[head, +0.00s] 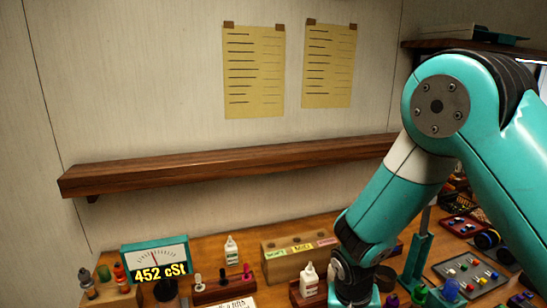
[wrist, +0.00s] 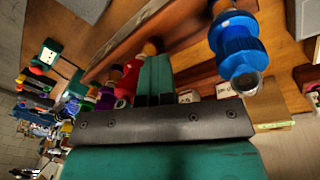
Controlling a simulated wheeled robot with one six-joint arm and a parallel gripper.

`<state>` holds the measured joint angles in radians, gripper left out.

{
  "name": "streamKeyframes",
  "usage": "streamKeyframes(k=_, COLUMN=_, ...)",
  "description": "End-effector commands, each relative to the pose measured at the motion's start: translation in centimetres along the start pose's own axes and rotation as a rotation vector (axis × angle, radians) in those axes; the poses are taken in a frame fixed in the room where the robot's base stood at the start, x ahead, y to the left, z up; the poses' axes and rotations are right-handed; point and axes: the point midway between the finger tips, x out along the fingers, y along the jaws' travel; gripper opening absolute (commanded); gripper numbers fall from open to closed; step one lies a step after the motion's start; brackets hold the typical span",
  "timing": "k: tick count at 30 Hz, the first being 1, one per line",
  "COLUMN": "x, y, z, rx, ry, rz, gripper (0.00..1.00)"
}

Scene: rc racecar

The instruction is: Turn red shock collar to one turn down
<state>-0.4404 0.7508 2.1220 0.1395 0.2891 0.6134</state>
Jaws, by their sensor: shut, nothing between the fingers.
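My gripper (wrist: 154,62) shows in the wrist view as two teal fingers shut together, with nothing between them. A red shock (wrist: 127,80) stands just left of the fingers and is partly hidden by them. I cannot tell whether they touch it, and its collar and any turn marks are not readable. A large blue shock (wrist: 238,45) is closer to the camera, right of the fingers. A purple part (wrist: 105,98) and other coloured parts stand in line beyond the red one. In the head view my arm reaches down at the right and its fingertips are not visible.
In the head view, a meter (head: 156,259) reading "452 cSt" stands at the left by small bottles. A wooden block with labels (head: 298,249) and white bottles (head: 309,279) are left of my arm. A wall shelf (head: 230,165) runs above. Trays of parts (head: 470,272) lie right.

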Motion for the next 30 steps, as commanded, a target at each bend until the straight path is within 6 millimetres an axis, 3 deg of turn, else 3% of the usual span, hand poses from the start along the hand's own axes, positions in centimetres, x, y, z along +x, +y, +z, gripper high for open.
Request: streamKeyframes(k=30, x=0.1, y=0.3, z=-1.5, rx=0.004, ry=-0.001, rz=0.007, gripper=0.0)
